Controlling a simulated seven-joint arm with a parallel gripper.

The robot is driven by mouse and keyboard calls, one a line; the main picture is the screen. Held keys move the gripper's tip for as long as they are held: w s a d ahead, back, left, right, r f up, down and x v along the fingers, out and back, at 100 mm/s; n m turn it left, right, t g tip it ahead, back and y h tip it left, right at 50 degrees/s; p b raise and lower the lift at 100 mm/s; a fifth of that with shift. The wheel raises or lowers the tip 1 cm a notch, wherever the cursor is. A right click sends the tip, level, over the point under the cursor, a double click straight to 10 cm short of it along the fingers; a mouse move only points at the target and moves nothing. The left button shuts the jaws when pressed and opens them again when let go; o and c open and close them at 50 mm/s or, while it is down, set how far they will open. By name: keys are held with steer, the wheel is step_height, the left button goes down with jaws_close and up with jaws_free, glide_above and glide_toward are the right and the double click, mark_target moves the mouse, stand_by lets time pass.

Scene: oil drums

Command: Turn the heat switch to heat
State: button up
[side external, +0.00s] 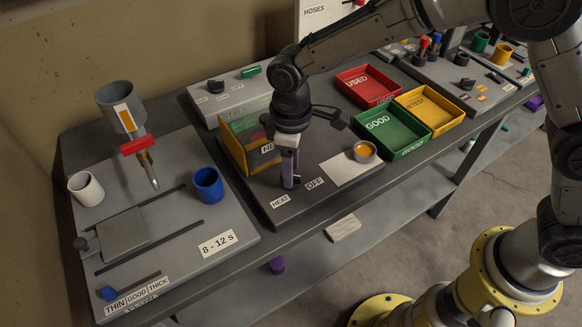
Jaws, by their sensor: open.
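The heat switch's labels lie on the dark panel (330,160) in the middle of the bench: HEAT (280,201) at the front left and OFF (314,183) to its right. My gripper (289,181) points straight down just behind the HEAT label, with its tips low at the panel. The jaws are open. A dark and purple upright part shows at the tips; I cannot tell how much of it is finger and how much is switch. The switch handle is mostly hidden, so its exact position and any contact are unclear.
A yellow-framed box (238,146) stands close behind my gripper. Red (367,85), green (391,131) and yellow (429,107) trays lie beyond. A blue cup (208,184) stands on the left board.

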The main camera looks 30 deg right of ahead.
steer(key=shift+f, duration=0.4)
jaws_close()
